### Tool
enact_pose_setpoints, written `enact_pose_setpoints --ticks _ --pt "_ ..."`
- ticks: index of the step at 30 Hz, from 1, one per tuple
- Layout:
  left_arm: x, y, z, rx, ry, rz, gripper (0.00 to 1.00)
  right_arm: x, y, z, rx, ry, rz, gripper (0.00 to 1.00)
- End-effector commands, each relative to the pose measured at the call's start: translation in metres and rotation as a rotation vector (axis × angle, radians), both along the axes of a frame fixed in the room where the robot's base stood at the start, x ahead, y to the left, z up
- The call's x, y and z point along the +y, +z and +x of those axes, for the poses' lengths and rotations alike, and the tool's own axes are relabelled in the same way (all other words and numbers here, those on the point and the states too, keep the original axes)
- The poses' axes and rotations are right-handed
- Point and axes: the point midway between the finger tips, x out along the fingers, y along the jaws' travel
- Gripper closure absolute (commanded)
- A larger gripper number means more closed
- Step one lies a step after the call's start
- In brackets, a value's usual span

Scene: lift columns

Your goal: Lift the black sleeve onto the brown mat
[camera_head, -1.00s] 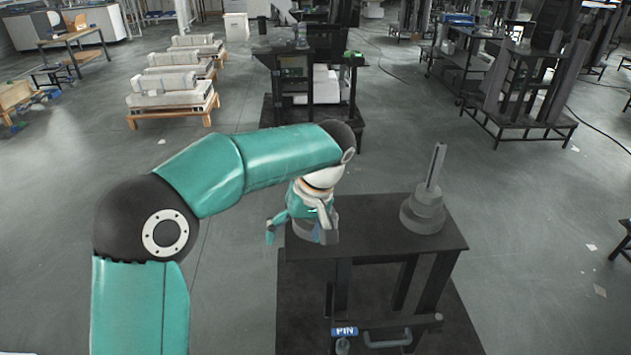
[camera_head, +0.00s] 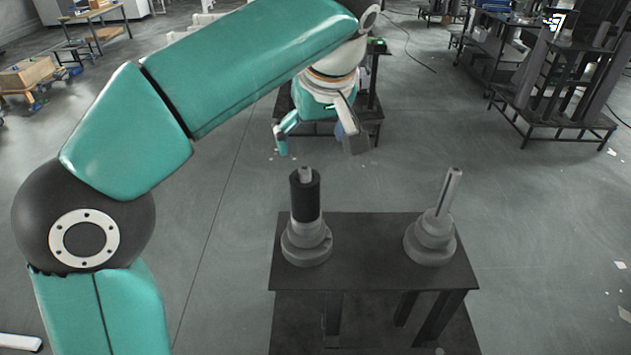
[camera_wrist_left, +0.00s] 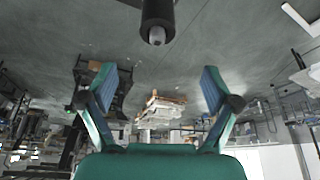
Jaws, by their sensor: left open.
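The black sleeve (camera_head: 305,198) stands upright around the left grey post on a dark table, with the post's tip showing above it. In the left wrist view the sleeve (camera_wrist_left: 158,14) is at the top edge, outside the jaws. My left gripper (camera_head: 318,148) is open and empty, above the sleeve in the head picture; its spread fingers (camera_wrist_left: 158,88) also show in the left wrist view. I cannot make out a brown mat in any view. My right gripper is not in view.
The dark table (camera_head: 370,280) also carries a second, slotted grey post (camera_head: 436,220) on a stepped round base at the right, with no sleeve on it. The table top between the two bases is clear. A dark bench (camera_head: 560,100) stands further back right.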

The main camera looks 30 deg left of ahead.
Motion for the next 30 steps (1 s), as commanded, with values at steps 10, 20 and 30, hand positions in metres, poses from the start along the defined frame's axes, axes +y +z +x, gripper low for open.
enact_pose_setpoints --ticks 10,20,30 --pt "0.019 -0.044 0.007 0.004 0.010 0.000 0.11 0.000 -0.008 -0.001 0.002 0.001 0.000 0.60" --pt "0.039 -0.099 0.020 0.002 0.014 0.000 0.11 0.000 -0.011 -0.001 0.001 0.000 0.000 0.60" --pt "0.046 -0.123 0.025 0.003 0.014 0.000 0.11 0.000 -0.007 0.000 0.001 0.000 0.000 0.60"
